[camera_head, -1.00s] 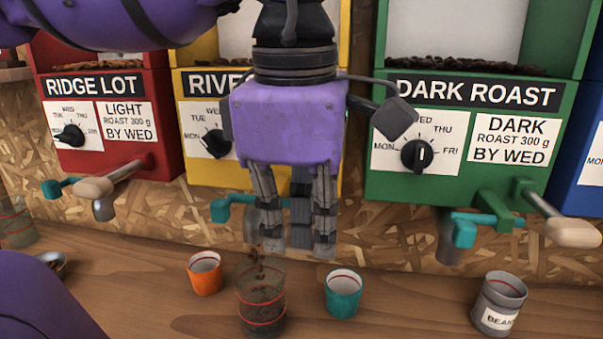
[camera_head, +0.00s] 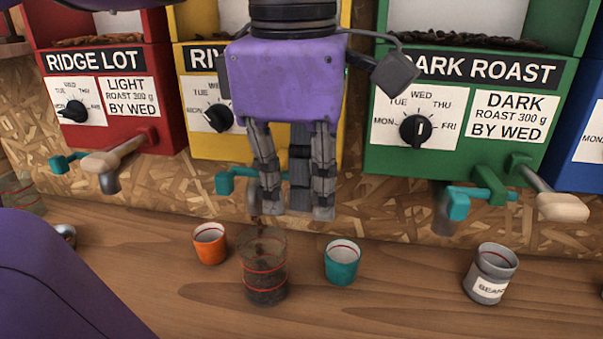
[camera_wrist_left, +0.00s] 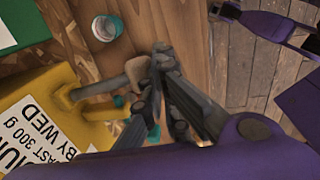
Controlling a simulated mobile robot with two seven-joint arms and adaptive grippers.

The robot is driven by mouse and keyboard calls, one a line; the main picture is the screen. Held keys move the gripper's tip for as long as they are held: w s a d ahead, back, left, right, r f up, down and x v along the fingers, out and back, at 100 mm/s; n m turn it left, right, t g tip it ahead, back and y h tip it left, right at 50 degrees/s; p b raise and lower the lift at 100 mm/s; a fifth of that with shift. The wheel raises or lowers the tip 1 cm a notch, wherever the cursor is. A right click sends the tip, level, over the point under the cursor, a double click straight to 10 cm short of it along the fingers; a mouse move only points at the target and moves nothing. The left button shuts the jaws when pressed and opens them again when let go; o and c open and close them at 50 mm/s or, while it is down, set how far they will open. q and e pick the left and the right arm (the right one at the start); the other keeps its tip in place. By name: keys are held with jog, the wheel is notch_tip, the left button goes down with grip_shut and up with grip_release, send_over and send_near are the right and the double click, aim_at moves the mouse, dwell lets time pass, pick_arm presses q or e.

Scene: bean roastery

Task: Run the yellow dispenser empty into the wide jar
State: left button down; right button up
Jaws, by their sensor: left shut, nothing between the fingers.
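The yellow dispenser (camera_head: 198,140) stands behind my left gripper (camera_head: 297,212), which hides much of its front and label. It also shows in the left wrist view (camera_wrist_left: 58,104). Its spout (camera_head: 252,200) is partly behind my fingers. Brown beans fall from it into a clear glass jar with red rings (camera_head: 264,268), which holds dark beans in its lower part. My left gripper is shut and holds nothing. In the left wrist view its fingertips are close to a wooden lever handle (camera_wrist_left: 131,72); I cannot tell whether they touch it. My right gripper is out of view.
An orange cup (camera_head: 210,245) and a teal cup (camera_head: 342,263) flank the jar. A grey bean tin (camera_head: 491,274) stands at the right. A red dispenser (camera_head: 120,118) and a green dispenser (camera_head: 470,160) have protruding levers. Another glass (camera_head: 22,195) is at the left edge.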

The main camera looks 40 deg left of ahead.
pick_arm(q)
jog(key=s+d+r+p, duration=0.1)
jog(key=s+d+r, duration=0.2)
jog(key=r, duration=0.7)
jog(key=shift+s+d+r, duration=0.2)
jog(key=shift+s+r, duration=0.05)
jog(key=shift+s, duration=0.95)
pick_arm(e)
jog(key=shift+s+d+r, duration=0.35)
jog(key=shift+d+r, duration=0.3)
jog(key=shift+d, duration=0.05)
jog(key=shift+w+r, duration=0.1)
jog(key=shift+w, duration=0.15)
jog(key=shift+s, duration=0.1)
